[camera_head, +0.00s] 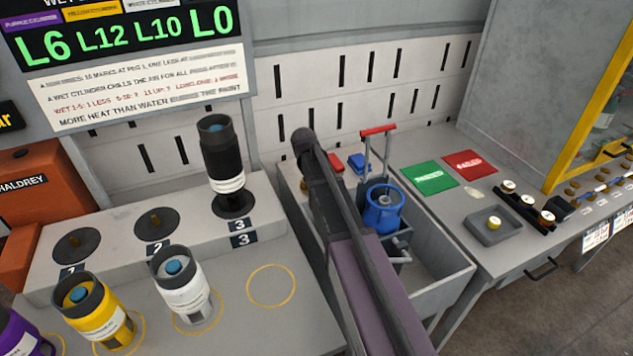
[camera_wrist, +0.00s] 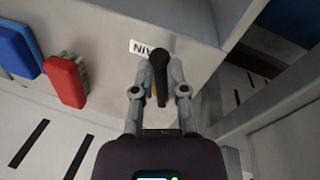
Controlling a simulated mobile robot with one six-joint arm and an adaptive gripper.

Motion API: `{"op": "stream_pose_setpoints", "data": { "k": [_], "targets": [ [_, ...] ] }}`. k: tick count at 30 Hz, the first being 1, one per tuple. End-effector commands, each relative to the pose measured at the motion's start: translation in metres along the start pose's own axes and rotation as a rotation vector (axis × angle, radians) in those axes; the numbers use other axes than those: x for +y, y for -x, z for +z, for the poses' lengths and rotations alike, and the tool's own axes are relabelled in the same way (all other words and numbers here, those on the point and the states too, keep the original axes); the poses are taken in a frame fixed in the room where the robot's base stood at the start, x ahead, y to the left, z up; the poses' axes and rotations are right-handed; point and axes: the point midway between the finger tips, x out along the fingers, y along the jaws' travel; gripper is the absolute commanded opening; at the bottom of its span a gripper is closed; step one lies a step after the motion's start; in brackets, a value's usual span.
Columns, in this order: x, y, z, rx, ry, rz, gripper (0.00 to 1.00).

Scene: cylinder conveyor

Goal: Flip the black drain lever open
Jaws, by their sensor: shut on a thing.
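The black drain lever (camera_wrist: 160,56) shows in the wrist view on a grey panel, just right of a white label (camera_wrist: 145,46) of which only "AIN" can be read. My gripper (camera_wrist: 160,78) has one finger on each side of the lever and is shut on it. In the head view my arm crosses the sink (camera_head: 455,272), and the lever cannot be made out there.
A blue canister (camera_head: 383,212) under a red-topped handle (camera_head: 378,130) stands in the sink. A red sponge (camera_wrist: 66,82) and a blue one (camera_wrist: 17,50) lie near my gripper. Black, white and yellow cylinders stand at left. Green and red pads (camera_head: 468,165) lie right of the sink.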

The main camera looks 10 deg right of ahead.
Motion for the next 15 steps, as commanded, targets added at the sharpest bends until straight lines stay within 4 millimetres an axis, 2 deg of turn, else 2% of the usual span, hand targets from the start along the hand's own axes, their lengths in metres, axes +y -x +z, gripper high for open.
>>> {"op": "stream_pose_setpoints", "data": {
  "k": [6, 15],
  "targets": [
    [-0.011, 0.002, -0.001, -0.038, -0.171, -0.002, 0.0],
    [-0.017, 0.003, -0.002, -0.067, -0.31, -0.002, 0.0]
  ]
}}
